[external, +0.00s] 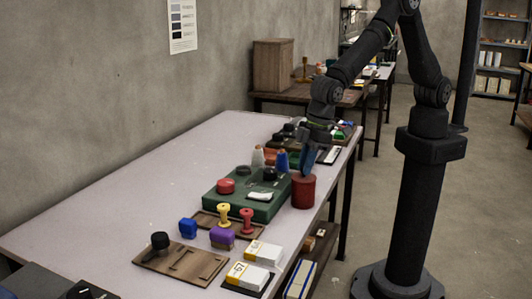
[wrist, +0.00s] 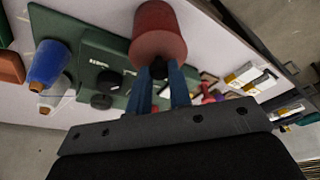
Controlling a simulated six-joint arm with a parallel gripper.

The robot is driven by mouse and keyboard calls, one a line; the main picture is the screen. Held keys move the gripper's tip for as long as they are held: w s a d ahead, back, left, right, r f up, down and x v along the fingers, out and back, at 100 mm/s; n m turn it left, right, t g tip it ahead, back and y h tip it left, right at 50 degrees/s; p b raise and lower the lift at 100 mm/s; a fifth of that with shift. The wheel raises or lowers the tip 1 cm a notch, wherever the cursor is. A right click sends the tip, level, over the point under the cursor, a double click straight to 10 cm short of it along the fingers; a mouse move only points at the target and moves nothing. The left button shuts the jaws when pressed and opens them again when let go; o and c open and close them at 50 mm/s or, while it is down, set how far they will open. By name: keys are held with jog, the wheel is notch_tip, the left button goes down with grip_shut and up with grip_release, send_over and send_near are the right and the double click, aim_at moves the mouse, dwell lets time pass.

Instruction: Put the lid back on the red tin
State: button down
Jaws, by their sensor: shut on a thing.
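The red tin (external: 302,192) stands upright near the table's right edge, beside the green case. In the wrist view the tin (wrist: 161,20) is at the top centre, with a lighter red round face, seemingly its lid (wrist: 158,46), toward me. A small black knob (wrist: 157,69) stands out from that face between my blue fingertips. My gripper (external: 305,174) is directly over the tin, pointing down, shut on the knob. In the wrist view my gripper (wrist: 158,76) hides part of the face. I cannot tell whether the lid touches the rim.
The green case (external: 265,205) carries a red round piece (external: 226,186) and dark round pieces. A blue cone (external: 282,160) and a white cone (external: 258,158) stand behind. Stamps and small boxes lie toward the front. The table's left side is clear.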

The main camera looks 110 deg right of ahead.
dwell(0.3)
jog(key=c, duration=0.7)
grip_release()
jog(key=shift+c, duration=0.2)
jog(key=shift+r, duration=3.55)
grip_shut()
